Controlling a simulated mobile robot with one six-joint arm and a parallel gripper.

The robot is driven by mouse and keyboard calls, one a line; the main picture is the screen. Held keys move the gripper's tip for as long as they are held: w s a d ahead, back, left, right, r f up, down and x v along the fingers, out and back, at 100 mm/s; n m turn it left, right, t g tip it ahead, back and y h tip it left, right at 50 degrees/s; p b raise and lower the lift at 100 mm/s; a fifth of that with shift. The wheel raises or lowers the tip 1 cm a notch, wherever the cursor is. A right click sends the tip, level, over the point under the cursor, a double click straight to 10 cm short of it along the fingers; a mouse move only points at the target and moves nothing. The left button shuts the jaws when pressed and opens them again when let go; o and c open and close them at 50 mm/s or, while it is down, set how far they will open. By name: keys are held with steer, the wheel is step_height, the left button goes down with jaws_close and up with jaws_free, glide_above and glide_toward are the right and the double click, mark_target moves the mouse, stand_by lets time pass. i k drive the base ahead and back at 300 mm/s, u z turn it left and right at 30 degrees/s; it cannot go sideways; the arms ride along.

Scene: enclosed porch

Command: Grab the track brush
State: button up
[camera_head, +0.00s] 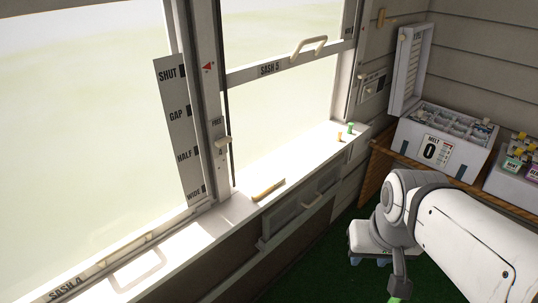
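A short tan wooden piece (268,189) lies on the sunlit window sill, near the sill's inner edge. It looks like the track brush, but no bristles can be made out. My white arm comes in from the right, and its grey joint is at the right of centre. What looks like my gripper (399,286) points down at the bottom edge, over the green floor. It is well to the right of and below the sill, apart from the tan piece. Its fingers are too small and cut off to read.
The window sill (215,222) is mostly bare, with two small pegs (344,132) at its far end. A drawer-like panel (300,208) with a handle sits below it. A sash handle (309,46) juts out above.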

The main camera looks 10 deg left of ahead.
mark_target(268, 187)
steer(key=z, duration=0.05)
steer(key=i, duration=1)
steer(key=u, duration=0.1)
